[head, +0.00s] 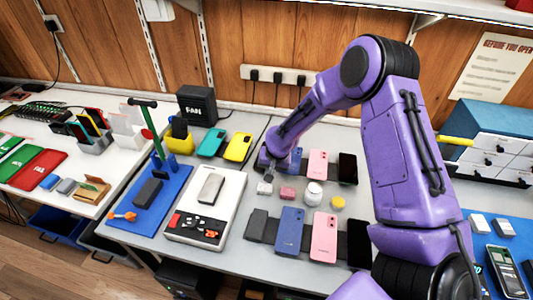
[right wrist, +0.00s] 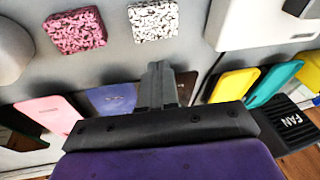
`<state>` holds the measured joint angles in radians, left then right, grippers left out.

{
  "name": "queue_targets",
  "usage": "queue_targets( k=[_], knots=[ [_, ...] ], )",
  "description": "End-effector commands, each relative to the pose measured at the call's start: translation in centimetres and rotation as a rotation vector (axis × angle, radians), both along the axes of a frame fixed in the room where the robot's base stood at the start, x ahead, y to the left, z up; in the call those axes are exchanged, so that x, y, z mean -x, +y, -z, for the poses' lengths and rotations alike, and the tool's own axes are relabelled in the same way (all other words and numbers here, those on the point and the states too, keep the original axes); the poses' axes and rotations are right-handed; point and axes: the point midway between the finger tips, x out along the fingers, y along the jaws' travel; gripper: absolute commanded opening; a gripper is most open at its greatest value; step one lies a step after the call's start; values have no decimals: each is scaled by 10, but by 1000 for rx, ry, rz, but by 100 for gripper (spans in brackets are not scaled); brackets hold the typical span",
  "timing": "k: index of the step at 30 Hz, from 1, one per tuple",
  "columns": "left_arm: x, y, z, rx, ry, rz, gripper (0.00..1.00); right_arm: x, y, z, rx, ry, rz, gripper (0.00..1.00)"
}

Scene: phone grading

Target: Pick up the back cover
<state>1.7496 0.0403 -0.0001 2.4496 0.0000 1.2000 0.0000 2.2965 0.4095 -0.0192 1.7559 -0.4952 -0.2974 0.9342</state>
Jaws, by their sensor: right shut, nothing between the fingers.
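Several flat phone-shaped pieces could be the back cover; I cannot tell which one is meant. A blue one (head: 290,229) and a pink one (head: 324,236) lie in the front row. Another pink one (head: 317,163) stands out in the back row, beside a blue one (head: 297,158) partly hidden by my arm. In the right wrist view the pink one (right wrist: 48,113) and the blue one (right wrist: 110,98) lie near my gripper. My right gripper (head: 268,171) is shut and empty, left of the back-row blue piece; its closed fingers (right wrist: 158,75) show in the right wrist view. My left gripper is out of view.
A white block (head: 264,188), a pink block (head: 287,193) and a white jar (head: 313,193) stand between the rows. Teal (head: 212,142) and yellow (head: 238,147) cases and a black FAN box (head: 197,105) are behind left. A white machine (head: 229,200) stands left.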

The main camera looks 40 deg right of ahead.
Motion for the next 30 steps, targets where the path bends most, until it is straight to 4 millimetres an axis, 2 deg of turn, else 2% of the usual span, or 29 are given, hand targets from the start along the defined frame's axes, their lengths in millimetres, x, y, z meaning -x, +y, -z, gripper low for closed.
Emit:
queue_targets(
  k=[1,3,5,8,11,24,27,30],
  knots=[
    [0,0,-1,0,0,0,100,5,-8,-2,67,49,-138,0],
    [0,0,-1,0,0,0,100,14,-15,-1,129,110,-294,0],
    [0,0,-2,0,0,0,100,19,-16,0,149,136,-363,0],
    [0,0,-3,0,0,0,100,14,-17,0,153,138,-394,0],
    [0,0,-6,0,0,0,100,1,-21,0,152,137,-390,0],
    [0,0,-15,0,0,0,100,-84,-45,2,151,137,-386,0],
    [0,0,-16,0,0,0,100,-96,-49,2,149,137,-384,0],
    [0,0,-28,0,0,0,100,-94,-49,7,148,140,-385,0]
  ],
)
